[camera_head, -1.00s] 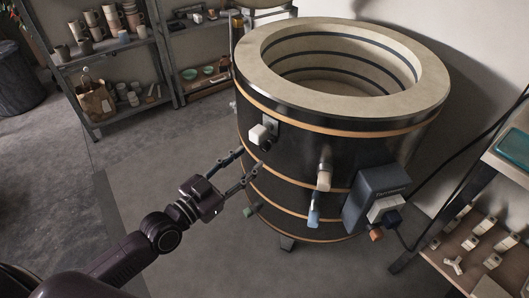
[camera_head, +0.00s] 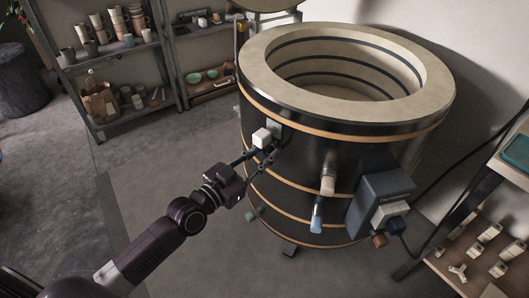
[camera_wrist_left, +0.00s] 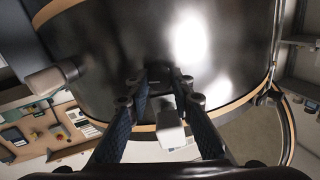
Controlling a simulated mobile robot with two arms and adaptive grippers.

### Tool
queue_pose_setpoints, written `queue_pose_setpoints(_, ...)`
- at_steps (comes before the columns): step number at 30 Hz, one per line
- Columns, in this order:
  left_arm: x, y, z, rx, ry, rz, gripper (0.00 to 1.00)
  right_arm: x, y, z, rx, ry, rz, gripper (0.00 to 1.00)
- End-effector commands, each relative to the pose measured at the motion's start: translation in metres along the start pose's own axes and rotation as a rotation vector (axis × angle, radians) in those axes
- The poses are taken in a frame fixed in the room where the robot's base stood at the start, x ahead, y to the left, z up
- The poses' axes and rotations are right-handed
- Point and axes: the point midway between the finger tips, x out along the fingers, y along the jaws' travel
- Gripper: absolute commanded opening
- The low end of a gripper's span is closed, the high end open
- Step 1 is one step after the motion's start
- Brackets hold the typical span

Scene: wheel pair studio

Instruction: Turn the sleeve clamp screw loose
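A white block (camera_head: 261,138) sits on the upper side of the dark kiln (camera_head: 300,165), by a small metal bracket. In the left wrist view the white block (camera_wrist_left: 171,128) shows between my left fingers. My left gripper (camera_head: 262,154) is open at the kiln wall, one finger on each side of a small dark part just under the block. This part may be the clamp screw, but the fingers and its dark colour hide its shape. In the left wrist view the fingertips (camera_wrist_left: 168,90) stand apart. I cannot tell whether they touch it. My right gripper is not in view.
A beige plug (camera_head: 328,172), a blue-tipped part (camera_head: 317,218) and a grey control box (camera_head: 383,203) stick out from the kiln wall to the right. Shelves (camera_head: 115,60) stand behind at left.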

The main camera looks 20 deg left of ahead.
Motion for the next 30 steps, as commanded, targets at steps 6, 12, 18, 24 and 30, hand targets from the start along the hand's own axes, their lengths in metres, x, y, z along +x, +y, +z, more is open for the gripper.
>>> queue_pose_setpoints(6,0.000,0.000,0.000,0.000,0.000,0.000,0.00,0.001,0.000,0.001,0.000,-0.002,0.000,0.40)
queue_pose_setpoints(12,0.000,0.000,0.000,-0.014,0.000,0.000,0.00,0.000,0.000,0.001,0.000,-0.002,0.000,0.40)
queue_pose_setpoints(18,0.000,-0.001,-0.001,-0.087,-0.001,0.001,0.00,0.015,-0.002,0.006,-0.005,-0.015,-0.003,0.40)
queue_pose_setpoints(24,0.000,-0.001,-0.001,-0.233,-0.002,0.001,0.00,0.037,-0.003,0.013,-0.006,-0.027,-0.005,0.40)
queue_pose_setpoints(30,0.000,-0.001,-0.001,-0.422,-0.001,0.001,0.00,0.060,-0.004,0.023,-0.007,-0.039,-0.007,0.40)
